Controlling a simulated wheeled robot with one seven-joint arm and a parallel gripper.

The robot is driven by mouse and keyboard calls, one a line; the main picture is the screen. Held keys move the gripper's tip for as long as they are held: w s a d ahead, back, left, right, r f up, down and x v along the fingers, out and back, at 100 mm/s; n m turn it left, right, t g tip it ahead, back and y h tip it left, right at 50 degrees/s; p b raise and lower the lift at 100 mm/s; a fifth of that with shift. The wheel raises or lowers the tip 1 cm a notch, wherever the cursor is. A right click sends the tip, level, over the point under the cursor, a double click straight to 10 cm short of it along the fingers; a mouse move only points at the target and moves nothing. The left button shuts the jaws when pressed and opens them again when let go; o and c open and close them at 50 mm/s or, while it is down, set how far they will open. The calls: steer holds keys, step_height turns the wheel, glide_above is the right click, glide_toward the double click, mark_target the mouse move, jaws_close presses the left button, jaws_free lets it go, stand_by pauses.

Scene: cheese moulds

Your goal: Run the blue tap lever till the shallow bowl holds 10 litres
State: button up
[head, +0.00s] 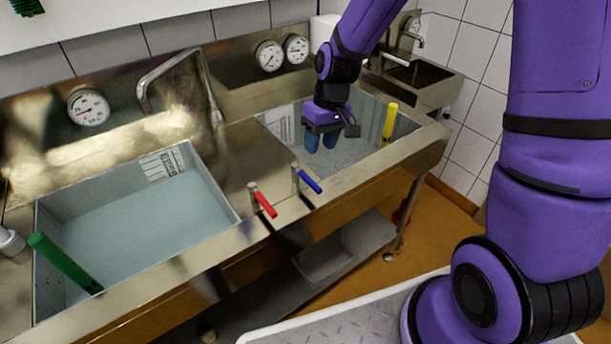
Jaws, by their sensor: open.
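The blue tap lever (309,181) sticks out at the front edge of the steel sink unit, right of a red lever (264,203). My gripper (321,143) hangs over the right basin (408,128), behind the blue lever and apart from it. Its two blue fingers point down, open and empty. The left basin (200,178) holds pale water with a scale label on its back wall. Which basin is the shallow bowl I cannot tell, nor can I read the scale. The bent tap (196,62) stands behind, its spout towards the left basin; no stream is clearly visible.
A green stick (62,260) leans in the left basin and a yellow stick (389,124) in the right one. Round dials (88,107) sit on the backsplash. A small sink (425,75) is at the back right. A shelf (335,255) runs below the unit.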

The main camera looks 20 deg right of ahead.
mark_target(311, 180)
steer(key=shift+w+a+f, duration=0.1)
stand_by(0.6)
steer(key=shift+w, duration=0.15)
steer(key=f, duration=0.3)
steer(key=a+f, duration=0.1)
steer(key=f, duration=0.6)
steer(key=shift+s+a+f, duration=0.2)
steer(key=shift+s+a, duration=0.1)
steer(key=shift+a, duration=0.1)
jaws_close()
